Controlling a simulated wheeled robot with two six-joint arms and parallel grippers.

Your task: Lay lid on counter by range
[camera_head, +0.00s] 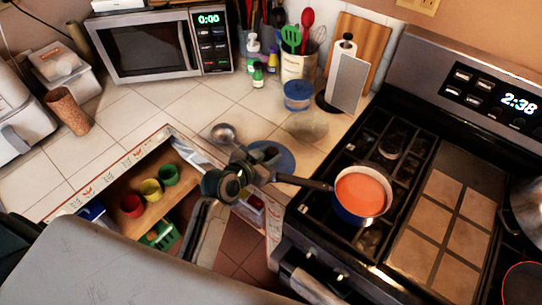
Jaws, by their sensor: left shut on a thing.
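A blue round lid (284,158) shows at the counter's front corner, just left of the range (392,145). My left gripper (264,156) is over its left part and is shut on it, hiding some of it. I cannot tell whether the lid touches the counter (215,107). A blue pan (361,195) with orange contents sits uncovered on the range's front left burner, its dark handle pointing left toward my gripper. My right gripper is not in view.
A ladle-like metal bowl (224,133) and a translucent round thing (307,125) are near the lid. A blue container (298,95) and towel holder (346,82) stand behind. Counter before the microwave (155,47) is clear.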

